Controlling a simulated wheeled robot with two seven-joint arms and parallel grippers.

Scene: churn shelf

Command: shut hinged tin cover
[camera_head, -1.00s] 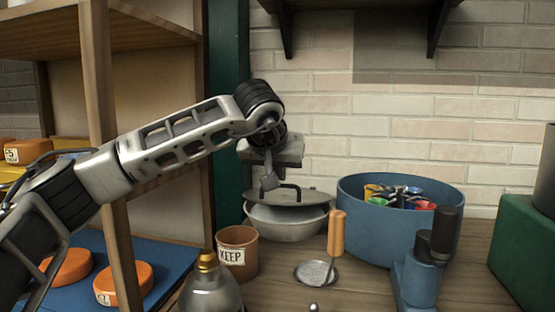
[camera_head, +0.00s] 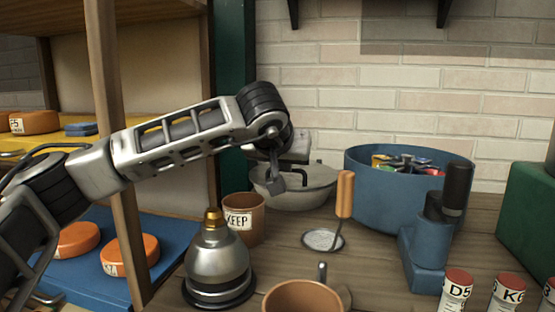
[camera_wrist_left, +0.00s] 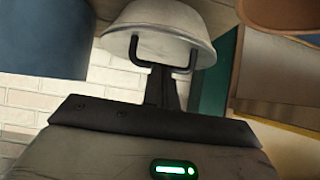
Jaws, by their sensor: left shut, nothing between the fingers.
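The tin is a pale grey round basin (camera_head: 296,199) on the worktop against the brick wall. Its grey cover (camera_head: 313,177), with a dark handle, lies low over the rim. I cannot tell whether a thin gap is left. My left gripper (camera_head: 277,183) is shut and empty, pointing down at the front left of the cover and hiding part of it. In the left wrist view the basin (camera_wrist_left: 178,16) appears upside down, with the cover's U-shaped handle (camera_wrist_left: 190,58) just beyond the shut fingers (camera_wrist_left: 163,85). Contact is unclear. My right gripper is not in view.
A brown KEEP cup (camera_head: 243,218) and metal flask (camera_head: 217,265) stand in front. An orange-handled strainer (camera_head: 344,195), blue drum (camera_head: 400,205) and blue device (camera_head: 430,240) are to the right. A wooden shelf post (camera_head: 118,150) stands left. Labelled vials (camera_head: 456,290) are front right.

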